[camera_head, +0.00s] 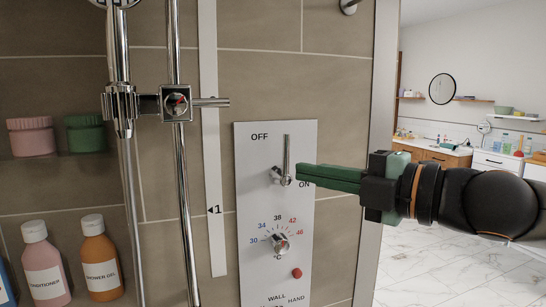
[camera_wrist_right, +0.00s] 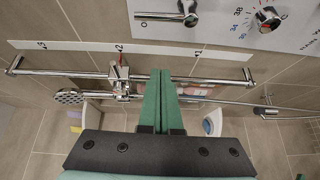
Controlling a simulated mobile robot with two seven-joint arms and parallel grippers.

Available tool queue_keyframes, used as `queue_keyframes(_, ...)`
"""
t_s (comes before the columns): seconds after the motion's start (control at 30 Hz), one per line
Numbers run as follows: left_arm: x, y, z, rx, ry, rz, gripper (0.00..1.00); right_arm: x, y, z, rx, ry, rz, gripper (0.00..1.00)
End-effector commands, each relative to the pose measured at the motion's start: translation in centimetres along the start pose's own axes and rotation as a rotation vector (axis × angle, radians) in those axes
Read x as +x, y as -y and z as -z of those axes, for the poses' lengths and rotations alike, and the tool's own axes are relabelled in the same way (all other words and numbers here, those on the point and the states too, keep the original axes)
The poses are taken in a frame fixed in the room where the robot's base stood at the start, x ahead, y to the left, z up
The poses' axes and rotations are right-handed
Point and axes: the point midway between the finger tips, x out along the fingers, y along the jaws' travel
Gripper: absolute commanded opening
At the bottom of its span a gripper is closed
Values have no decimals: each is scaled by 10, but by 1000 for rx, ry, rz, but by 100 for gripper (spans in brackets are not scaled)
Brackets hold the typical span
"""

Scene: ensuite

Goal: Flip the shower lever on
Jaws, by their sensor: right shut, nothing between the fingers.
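The shower lever (camera_head: 286,155) is a chrome handle on a white control panel (camera_head: 257,205) on the tiled wall. It points straight up from its pivot, between the OFF mark at upper left and the ON mark at lower right. In the right wrist view the lever (camera_wrist_right: 164,17) lies sideways near the top edge. My right gripper (camera_head: 298,173) has green fingers, shut and empty, with the tips just right of the lever's base. Whether they touch it I cannot tell. The shut fingers also show in the right wrist view (camera_wrist_right: 161,73). My left gripper is not in view.
Below the lever are a temperature knob (camera_head: 279,243) and a red button (camera_head: 297,273). Left of the panel are the chrome shower rail (camera_head: 183,215) and hose. Bottles, including shower gel (camera_head: 101,262), and jars (camera_head: 86,134) stand on shelves at left. Open floor (camera_head: 450,255) lies at right.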

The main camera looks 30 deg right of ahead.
Motion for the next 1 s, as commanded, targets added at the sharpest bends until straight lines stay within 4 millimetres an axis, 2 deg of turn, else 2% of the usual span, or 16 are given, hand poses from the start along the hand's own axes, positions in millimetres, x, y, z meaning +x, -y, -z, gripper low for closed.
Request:
queue_keyframes(0.2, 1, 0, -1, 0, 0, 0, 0, -14, -9, -1, -28, 33, -19, 0)
queue_keyframes(0.57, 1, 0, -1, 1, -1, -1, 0, -13, -9, -1, -28, 32, -18, 0)
queue_keyframes(0.77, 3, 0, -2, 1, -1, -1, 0, -3, -7, 0, -29, 27, -13, 0)
queue_keyframes(0.93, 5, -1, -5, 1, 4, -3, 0, 13, -8, -1, -23, 28, -18, 0)
queue_keyframes(1.0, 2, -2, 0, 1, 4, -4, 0, 21, -10, -1, -27, 26, -14, 0)
